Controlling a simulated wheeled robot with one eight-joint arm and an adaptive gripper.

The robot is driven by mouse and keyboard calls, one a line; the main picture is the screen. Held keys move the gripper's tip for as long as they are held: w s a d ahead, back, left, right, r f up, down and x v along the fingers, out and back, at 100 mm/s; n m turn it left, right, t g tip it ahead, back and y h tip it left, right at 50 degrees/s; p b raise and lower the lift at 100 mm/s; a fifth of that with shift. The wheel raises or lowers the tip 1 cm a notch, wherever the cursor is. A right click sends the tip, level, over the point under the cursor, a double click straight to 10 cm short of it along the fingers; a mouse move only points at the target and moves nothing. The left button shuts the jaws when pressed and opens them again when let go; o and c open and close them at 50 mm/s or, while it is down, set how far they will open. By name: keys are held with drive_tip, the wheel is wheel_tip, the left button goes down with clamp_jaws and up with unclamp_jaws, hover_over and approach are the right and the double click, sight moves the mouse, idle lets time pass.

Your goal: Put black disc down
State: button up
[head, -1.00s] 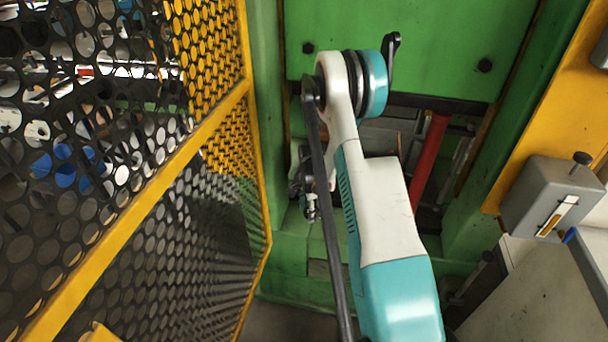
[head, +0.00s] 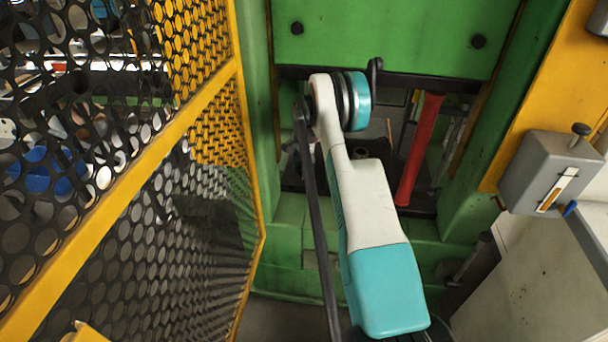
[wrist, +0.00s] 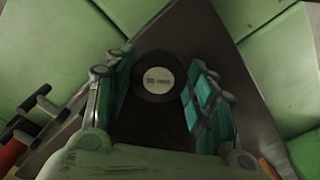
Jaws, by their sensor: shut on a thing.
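The black disc (wrist: 159,91) has a round white label with small dark print. It sits between the two teal-padded fingers of my gripper (wrist: 160,78) in the wrist view. My gripper is shut on the disc, with one finger on each side. A dark plate lies beneath; I cannot tell whether the disc touches it. In the head view my arm hides the gripper and the disc.
The green press frame (head: 390,35) surrounds the dark opening, with a red cylinder (head: 418,150) on its right. A yellow-edged mesh guard (head: 200,110) stands close on the left. A grey box (head: 548,170) is at right.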

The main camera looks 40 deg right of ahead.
drive_tip(key=shift+w+d, duration=0.3)
drive_tip(key=shift+d, duration=0.1)
drive_tip(key=shift+w+d+f+b, duration=0.15)
drive_tip(key=shift+w+d+b, duration=0.05)
drive_tip(key=shift+d+b, duration=0.1)
wheel_tip(320, 180, down, 3)
drive_tip(key=shift+f+b, duration=0.2)
drive_tip(key=shift+b, duration=0.75)
drive_tip(key=shift+r, duration=0.15)
drive_tip(key=o, duration=1.5)
drive_tip(key=shift+a, duration=0.1)
drive_tip(key=shift+c, duration=0.2)
wheel_tip(320, 180, up, 8)
drive_tip(key=p, duration=0.3)
drive_tip(key=shift+f, duration=0.25)
